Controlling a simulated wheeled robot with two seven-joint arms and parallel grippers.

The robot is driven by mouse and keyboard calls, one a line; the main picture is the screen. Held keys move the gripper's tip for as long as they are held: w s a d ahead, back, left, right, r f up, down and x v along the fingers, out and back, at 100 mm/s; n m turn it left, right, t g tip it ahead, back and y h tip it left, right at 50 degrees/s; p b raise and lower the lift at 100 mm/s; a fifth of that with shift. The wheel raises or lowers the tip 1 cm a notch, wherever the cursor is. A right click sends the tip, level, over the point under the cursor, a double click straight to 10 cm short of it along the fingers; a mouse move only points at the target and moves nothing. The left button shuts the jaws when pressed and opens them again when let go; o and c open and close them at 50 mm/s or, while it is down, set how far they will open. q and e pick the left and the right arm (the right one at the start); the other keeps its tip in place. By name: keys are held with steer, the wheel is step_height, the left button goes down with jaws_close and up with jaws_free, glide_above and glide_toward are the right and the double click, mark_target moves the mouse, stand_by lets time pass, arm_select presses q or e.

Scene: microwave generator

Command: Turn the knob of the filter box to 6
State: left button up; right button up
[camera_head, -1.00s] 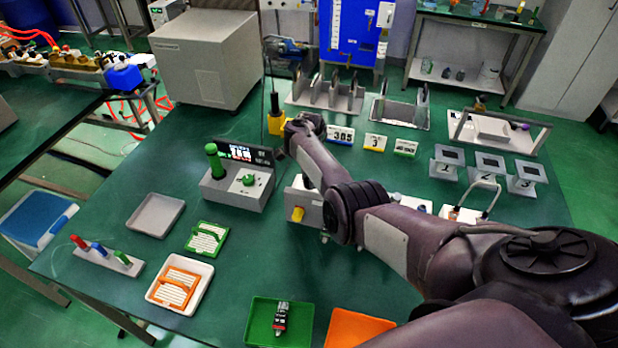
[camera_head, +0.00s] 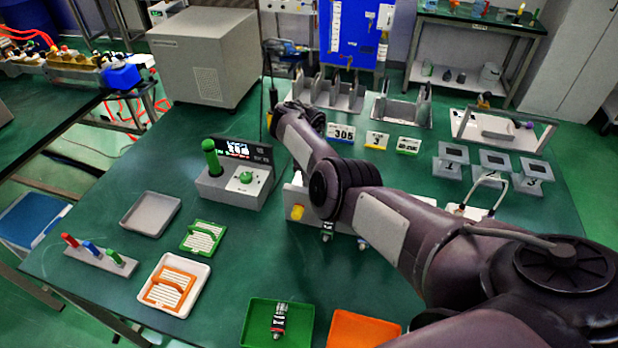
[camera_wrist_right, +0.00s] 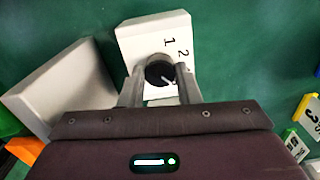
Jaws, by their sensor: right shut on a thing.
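In the right wrist view, a white box face with a black round knob (camera_wrist_right: 158,70) lies below my right gripper (camera_wrist_right: 160,74). I take this to be the filter box (camera_wrist_right: 135,32). The digits 1 and 2 show beside the knob; other digits are hidden. A light mark on the knob points toward the lower right of the picture. My right gripper's two fingers are on either side of the knob and shut on it. In the head view my right arm hides the box and the gripper's fingertips. My left gripper is not in view.
In the head view, number cards (camera_head: 340,133), a grey device with a green knob (camera_head: 246,178) and a yellow knob (camera_head: 297,212) are near my arm. Clear table (camera_head: 240,245) lies in front.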

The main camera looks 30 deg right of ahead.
steer(key=shift+m+b, duration=0.4)
steer(key=shift+m, duration=0.5)
steer(key=o, duration=1)
steer(key=shift+r+p, duration=0.75)
steer(key=shift+r, duration=3.15)
